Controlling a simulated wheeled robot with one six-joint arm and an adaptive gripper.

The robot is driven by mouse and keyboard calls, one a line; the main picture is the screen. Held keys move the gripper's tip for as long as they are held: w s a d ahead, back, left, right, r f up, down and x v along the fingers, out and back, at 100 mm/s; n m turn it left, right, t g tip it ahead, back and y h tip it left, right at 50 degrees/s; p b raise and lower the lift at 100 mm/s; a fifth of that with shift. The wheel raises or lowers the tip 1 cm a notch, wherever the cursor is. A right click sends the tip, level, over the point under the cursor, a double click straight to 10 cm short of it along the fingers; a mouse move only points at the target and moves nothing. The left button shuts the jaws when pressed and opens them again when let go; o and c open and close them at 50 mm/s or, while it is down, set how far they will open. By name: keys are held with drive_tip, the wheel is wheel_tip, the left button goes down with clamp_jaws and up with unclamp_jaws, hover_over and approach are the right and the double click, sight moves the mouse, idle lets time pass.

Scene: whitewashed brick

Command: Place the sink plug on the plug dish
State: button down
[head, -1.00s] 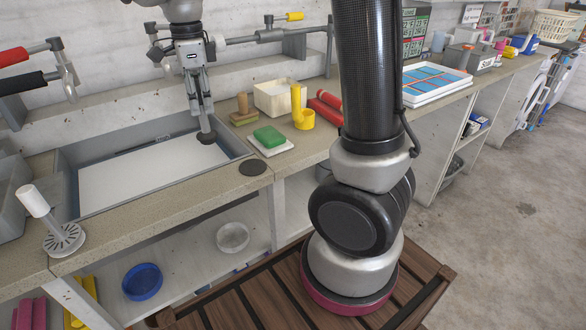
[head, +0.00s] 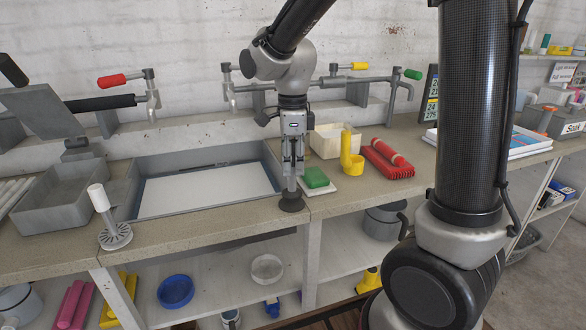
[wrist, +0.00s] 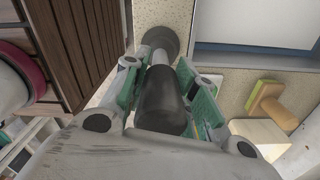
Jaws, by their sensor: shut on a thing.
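The sink plug (head: 291,203) is a dark disc with an upright stem. My gripper (head: 292,170) is shut on the stem and points down at the counter strip in front of the sink, near its right front corner. In the wrist view the plug's grey disc (wrist: 157,38) lies beyond its black stem top (wrist: 163,98), which sits between the green-padded fingers (wrist: 160,95). The dark plug dish is not separately visible now; the plug covers its spot on the counter. I cannot tell whether the plug touches it.
The sink (head: 205,188) with a pale floor is behind and left. A green sponge (head: 315,178) on a white tray, a yellow holder (head: 350,160) and a red item (head: 388,160) stand to the right. A white-handled strainer (head: 112,225) stands at left. The counter's front edge is close.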

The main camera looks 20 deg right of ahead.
sight(292, 141)
drive_tip(key=shift+f, duration=0.7)
drive_tip(key=c, duration=1.1)
unclamp_jaws()
drive_tip(key=shift+f, duration=0.15)
drive_tip(key=shift+c, duration=0.2)
wheel_tip(292, 141, up, 12)
drive_tip(key=shift+r, duration=0.1)
drive_tip(key=shift+s+d+r, duration=0.1)
drive_tip(key=shift+r, duration=0.05)
drive_tip(key=s+d+n+t, duration=0.2)
drive_tip(key=s+d+n, duration=0.5)
drive_tip(key=s+n, duration=0.2)
drive_tip(key=s+d+f+n+t, duration=0.1)
drive_tip(key=s+d+n+t, duration=0.1)
drive_tip(key=s+d+n, duration=0.5)
drive_tip(key=shift+s+d+f+n, duration=0.3)
drive_tip(key=shift+s+n, duration=1.1)
drive_tip(key=shift+n, duration=1.1)
